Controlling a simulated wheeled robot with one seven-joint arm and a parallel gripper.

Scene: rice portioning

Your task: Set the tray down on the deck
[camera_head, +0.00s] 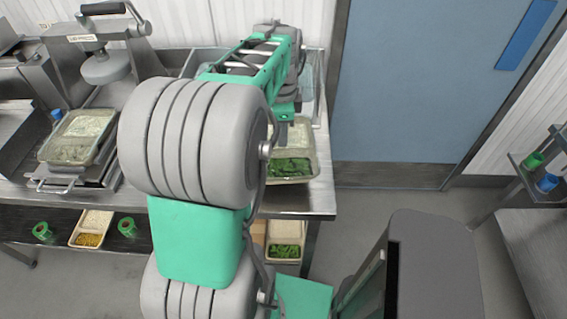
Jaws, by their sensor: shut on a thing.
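A two-part tray (294,180) with green vegetables in its near part and pale food behind is at the right end of the steel bench. I cannot tell whether the tray touches the surface below. On the left, a press machine (110,68) stands behind a steel deck (112,172). Another filled tray (46,157) sits at that deck.
My arm hides the middle of the steel bench (318,205). The lower shelf holds filled trays (76,240) and green rolls (127,226). A blue door (420,80) is behind, and a rack (540,165) with green and blue items stands at right.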

